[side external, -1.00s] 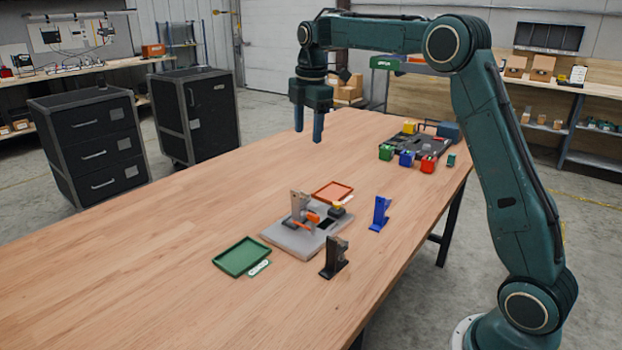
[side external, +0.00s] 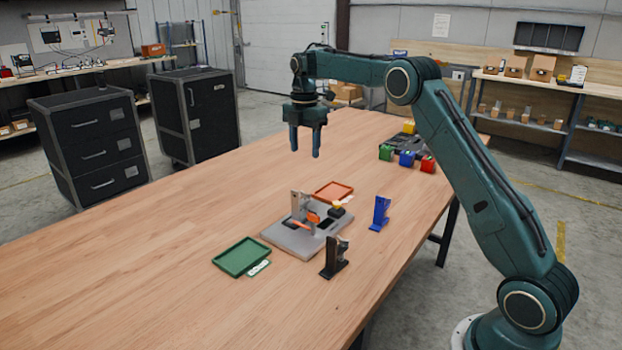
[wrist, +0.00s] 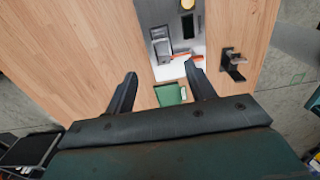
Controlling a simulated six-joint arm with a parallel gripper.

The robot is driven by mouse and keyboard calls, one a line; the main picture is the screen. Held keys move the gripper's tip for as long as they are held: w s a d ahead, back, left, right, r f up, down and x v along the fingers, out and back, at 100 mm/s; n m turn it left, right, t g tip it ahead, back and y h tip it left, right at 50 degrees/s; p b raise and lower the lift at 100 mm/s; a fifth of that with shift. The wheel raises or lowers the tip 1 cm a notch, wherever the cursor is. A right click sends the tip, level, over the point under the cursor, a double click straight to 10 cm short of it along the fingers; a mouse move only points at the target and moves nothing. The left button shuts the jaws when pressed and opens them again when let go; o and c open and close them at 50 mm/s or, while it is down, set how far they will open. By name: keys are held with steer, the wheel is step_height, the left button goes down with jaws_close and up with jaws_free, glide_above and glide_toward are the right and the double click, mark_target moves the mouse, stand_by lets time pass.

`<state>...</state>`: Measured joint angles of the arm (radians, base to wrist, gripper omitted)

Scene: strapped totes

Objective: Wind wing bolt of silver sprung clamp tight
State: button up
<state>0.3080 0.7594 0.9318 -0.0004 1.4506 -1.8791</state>
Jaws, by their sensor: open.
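The silver clamp (side external: 297,205) stands upright on a grey base plate (side external: 283,239) in the side view, with orange parts (side external: 312,217) beside it. It also shows in the wrist view (wrist: 160,40), with an orange bar (wrist: 187,58) at its foot. The wing bolt is too small to make out for certain. My gripper (side external: 305,154) is open and empty, well above the table and behind the base plate in the side view. In the wrist view my two fingers (wrist: 161,72) are spread apart, with the clamp beyond their tips.
A dark upright bracket (side external: 333,258) and a blue one (side external: 380,213) stand beside the plate. A green tray (side external: 241,257) and an orange tray (side external: 333,191) lie near it. Small coloured bins (side external: 407,158) stand farther back. The table's left part is clear.

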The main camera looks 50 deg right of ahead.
mark_target(305, 192)
step_height(305, 192, down, 13)
steer(key=shift+r, duration=0.1)
stand_by(0.5)
steer(key=c, duration=1)
